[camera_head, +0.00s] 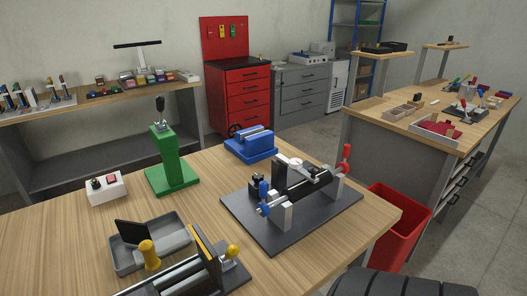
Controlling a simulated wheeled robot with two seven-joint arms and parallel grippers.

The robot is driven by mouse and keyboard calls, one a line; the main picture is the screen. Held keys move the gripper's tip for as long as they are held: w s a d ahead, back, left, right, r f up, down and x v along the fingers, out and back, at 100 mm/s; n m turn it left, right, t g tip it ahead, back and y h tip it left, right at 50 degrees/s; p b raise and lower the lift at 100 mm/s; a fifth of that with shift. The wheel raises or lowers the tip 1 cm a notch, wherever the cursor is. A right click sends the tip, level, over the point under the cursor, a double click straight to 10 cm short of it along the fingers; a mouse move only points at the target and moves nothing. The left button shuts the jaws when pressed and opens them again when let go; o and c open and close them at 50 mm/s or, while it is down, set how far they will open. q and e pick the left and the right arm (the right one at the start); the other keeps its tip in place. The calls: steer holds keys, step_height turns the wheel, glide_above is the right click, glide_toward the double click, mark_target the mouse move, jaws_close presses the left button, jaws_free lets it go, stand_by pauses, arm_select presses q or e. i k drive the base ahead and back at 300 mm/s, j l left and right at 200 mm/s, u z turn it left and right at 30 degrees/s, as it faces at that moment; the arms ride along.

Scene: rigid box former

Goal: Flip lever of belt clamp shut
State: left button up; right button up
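A machine on a dark base plate (300,232) stands at the right of the near table. It has a black roller and a round whitish part on top. I cannot tell which lever belongs to the belt clamp, or whether the clamp is open or shut. Neither of my grippers is in view.
A green stand (168,162) with a black-knobbed handle, a blue block (250,146), a white switch box (106,189) and a grey tray (176,234) share the table. A yellow-knobbed fixture (192,272) is in front. A red bin (400,222) stands beyond the right edge.

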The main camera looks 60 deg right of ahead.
mark_target(232, 251)
steer(key=z, duration=0.45)
steer(key=i+z, duration=0.15)
steer(key=z, duration=0.25)
steer(key=i+z, duration=0.1)
steer(key=z, duration=0.8)
steer(key=k+j+u, duration=0.1)
steer(key=u, duration=0.25)
